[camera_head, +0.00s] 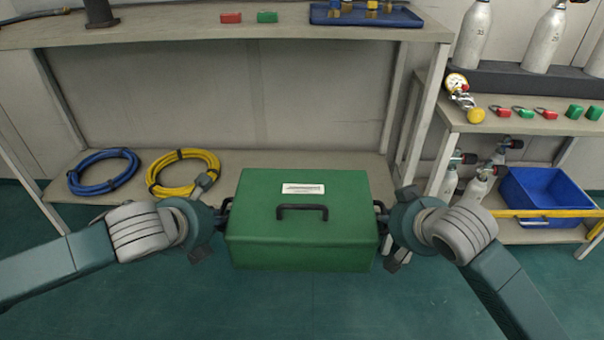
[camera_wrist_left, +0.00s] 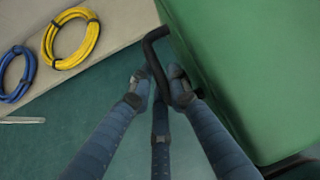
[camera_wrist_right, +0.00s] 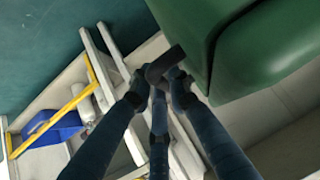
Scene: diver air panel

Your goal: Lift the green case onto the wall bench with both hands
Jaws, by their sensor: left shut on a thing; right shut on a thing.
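The green case (camera_head: 303,235) hangs between my two grippers in front of the wall bench (camera_head: 225,30), its lid level, below the height of the bench top. It has a black lid handle, a white label and a black handle on each side. My left gripper (camera_head: 220,215) is shut on the left side handle, which shows in the left wrist view (camera_wrist_left: 152,50). My right gripper (camera_head: 385,219) is shut on the right side handle, seen in the right wrist view (camera_wrist_right: 165,63). The case's underside is hidden.
On the bench top are a red block (camera_head: 231,18), a green block (camera_head: 267,17) and a blue tray (camera_head: 367,17) of fittings. Blue (camera_head: 103,172) and yellow (camera_head: 183,173) hose coils lie on the lower shelf. A rack (camera_head: 530,120) with cylinders and a blue bin (camera_head: 545,195) stands right.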

